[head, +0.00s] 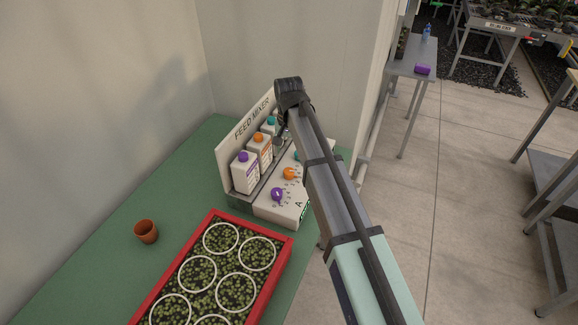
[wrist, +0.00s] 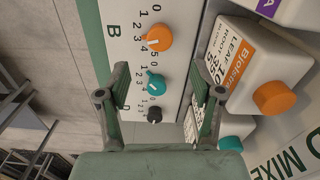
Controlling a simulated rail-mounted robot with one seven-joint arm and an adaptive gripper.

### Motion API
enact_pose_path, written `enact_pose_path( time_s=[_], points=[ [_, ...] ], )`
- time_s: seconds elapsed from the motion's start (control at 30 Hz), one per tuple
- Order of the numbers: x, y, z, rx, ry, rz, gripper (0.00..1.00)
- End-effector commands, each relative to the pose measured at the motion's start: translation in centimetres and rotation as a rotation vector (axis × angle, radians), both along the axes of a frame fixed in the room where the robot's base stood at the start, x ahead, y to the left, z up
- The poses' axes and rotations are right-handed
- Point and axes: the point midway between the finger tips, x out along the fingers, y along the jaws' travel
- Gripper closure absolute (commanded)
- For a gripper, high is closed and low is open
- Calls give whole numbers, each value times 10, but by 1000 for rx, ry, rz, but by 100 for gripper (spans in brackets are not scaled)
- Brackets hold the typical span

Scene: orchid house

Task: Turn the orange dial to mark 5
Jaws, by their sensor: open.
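The orange dial (wrist: 155,37) sits on a white panel, above a teal dial (wrist: 153,83) in the wrist view. Its pale pointer mark faces left, toward the middle of its printed scale; the exact mark is too small to read surely. In the head view the orange dial (head: 289,173) lies between a purple dial (head: 277,194) and the partly hidden teal one. My gripper (wrist: 168,80) is open and empty above the panel, its fingers to either side of the teal dial in the picture and the orange dial beyond them. I see no contact with any dial.
A black knob (wrist: 154,114) lies below the teal dial in the wrist view. Bottles with coloured caps, including an orange-capped bottle (head: 259,149), stand behind the dials before the FEED MIXER board (head: 234,136).

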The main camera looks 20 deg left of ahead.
Motion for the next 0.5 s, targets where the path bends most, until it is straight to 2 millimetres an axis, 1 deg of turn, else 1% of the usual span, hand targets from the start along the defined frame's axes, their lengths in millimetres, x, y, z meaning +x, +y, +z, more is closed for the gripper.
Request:
enact_pose_path(
  time_s=[0.1,0.3,0.5],
  points=[
    [-1,-1,-21,-2,3,0,34],
    [-1,-1,-54,-1,2,0,34],
    [0,0,-76,-1,1,0,34]
  ],
)
